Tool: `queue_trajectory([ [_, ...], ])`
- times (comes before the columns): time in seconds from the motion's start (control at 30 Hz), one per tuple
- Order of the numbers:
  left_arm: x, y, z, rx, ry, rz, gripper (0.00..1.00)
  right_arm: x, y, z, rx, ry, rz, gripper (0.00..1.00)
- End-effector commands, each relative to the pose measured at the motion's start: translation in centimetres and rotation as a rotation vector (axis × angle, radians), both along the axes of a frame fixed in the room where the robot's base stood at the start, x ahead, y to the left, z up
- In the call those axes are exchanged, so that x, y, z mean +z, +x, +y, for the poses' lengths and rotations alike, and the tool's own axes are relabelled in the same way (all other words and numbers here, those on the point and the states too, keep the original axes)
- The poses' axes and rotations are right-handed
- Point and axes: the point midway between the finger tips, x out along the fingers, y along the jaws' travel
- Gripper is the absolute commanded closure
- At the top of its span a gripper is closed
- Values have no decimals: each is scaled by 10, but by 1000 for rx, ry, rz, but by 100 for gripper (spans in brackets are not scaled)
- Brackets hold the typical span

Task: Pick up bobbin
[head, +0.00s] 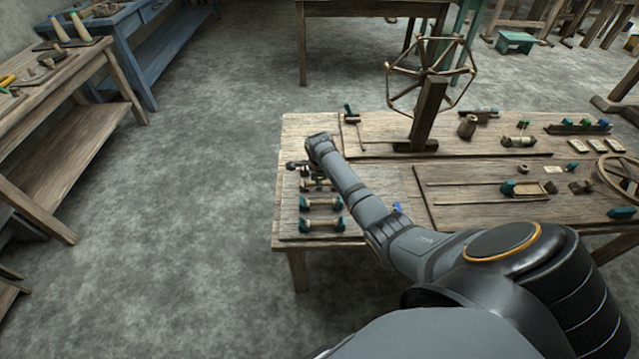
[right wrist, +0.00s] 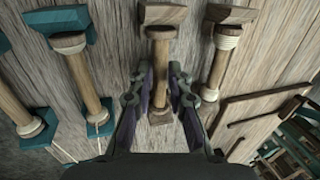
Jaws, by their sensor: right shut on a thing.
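My right gripper (head: 298,166) is over the left end of the wooden table, where several bobbins lie in a row. In the right wrist view, the right gripper (right wrist: 158,88) is shut on the middle bobbin (right wrist: 160,60), its two dark fingers on either side of the wooden shaft. My left gripper is not in view.
One bobbin with teal ends (right wrist: 80,70) lies to the left of the held one, and another bobbin (right wrist: 222,55) lies close on its right. A spoked wooden reel (head: 428,115) stands behind on the table. The floor left of the table is clear.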

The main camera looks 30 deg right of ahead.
Motion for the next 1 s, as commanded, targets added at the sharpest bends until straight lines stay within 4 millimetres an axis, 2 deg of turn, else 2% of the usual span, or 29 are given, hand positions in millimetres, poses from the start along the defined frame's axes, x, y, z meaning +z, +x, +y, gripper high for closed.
queue_trajectory([
  [0.17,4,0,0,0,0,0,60,12,1,0,0,0,-2,96],
  [0.3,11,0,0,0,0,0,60,37,0,-1,0,-2,-3,96],
  [0.37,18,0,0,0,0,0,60,48,-11,-4,-1,-4,0,96],
  [0.57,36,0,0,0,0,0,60,99,-57,-13,2,-7,1,96],
  [0.7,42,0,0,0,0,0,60,113,-97,-20,2,-9,5,96],
  [0.8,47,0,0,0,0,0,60,122,-117,-24,2,-7,4,96],
  [1.0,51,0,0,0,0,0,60,129,-136,-26,0,-3,2,96],
])
